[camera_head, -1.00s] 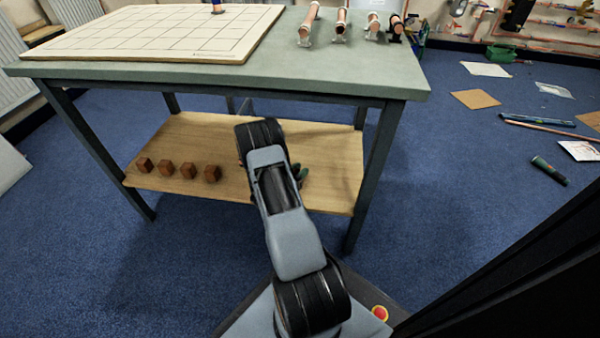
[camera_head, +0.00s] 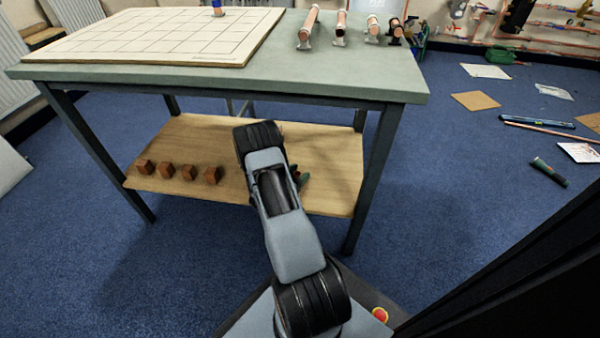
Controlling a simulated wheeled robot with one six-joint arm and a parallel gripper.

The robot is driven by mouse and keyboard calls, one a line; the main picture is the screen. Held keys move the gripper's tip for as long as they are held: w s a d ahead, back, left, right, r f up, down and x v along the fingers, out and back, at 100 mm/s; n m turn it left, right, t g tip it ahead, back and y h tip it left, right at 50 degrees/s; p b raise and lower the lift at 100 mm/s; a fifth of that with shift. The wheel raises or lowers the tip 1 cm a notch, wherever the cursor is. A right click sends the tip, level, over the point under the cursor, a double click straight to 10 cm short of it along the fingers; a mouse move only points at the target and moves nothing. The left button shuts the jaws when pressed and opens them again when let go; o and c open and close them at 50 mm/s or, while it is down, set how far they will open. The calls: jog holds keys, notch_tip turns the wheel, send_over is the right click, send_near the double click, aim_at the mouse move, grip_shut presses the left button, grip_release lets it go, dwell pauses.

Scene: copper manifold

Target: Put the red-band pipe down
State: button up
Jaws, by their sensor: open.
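Several copper pipes stand in holders at the back right of the bench top (camera_head: 330,75). They include a long copper pipe (camera_head: 309,24), a second pipe (camera_head: 341,24), a short pipe (camera_head: 372,27) and a dark-ended pipe (camera_head: 396,28). I cannot tell a red band on any of them. An upright piece with a blue band (camera_head: 217,8) is on the pale gridded board (camera_head: 130,38), cut by the top edge. My arm is bent low in front of the bench; its gripper is not visible.
The wooden lower shelf (camera_head: 235,150) holds several brown blocks (camera_head: 189,172) and a green object (camera_head: 303,177) partly behind my arm. Bench legs stand close to my arm. Sheets (camera_head: 476,100) and tools lie on the blue floor at right. The bench's front right surface is clear.

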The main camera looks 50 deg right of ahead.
jog(key=a+p, duration=0.2)
jog(key=a, duration=0.3)
jog(key=a+p, duration=0.2)
jog(key=a, duration=0.4)
jog(key=shift+w+a+r, duration=0.1)
jog(key=shift+w+a, duration=0.1)
jog(key=s+a+r+m+g+y, duration=0.25)
jog(key=r+m+y, duration=0.2)
jog(key=r, duration=0.25)
jog(key=s+a+r+m+g+y, duration=0.2)
jog(key=a+r+m+y, duration=0.15)
jog(key=r+m, duration=0.35)
jog(key=s+a+r+m+t+y, duration=0.2)
jog(key=a+r+m+t+y, duration=0.1)
jog(key=a, duration=0.6)
jog(key=s+a+r+m+t+y, duration=0.3)
jog(key=a+r+t+y, duration=0.2)
jog(key=a+r+y, duration=0.2)
jog(key=shift+a+r, duration=0.95)
jog(key=shift+a, duration=0.25)
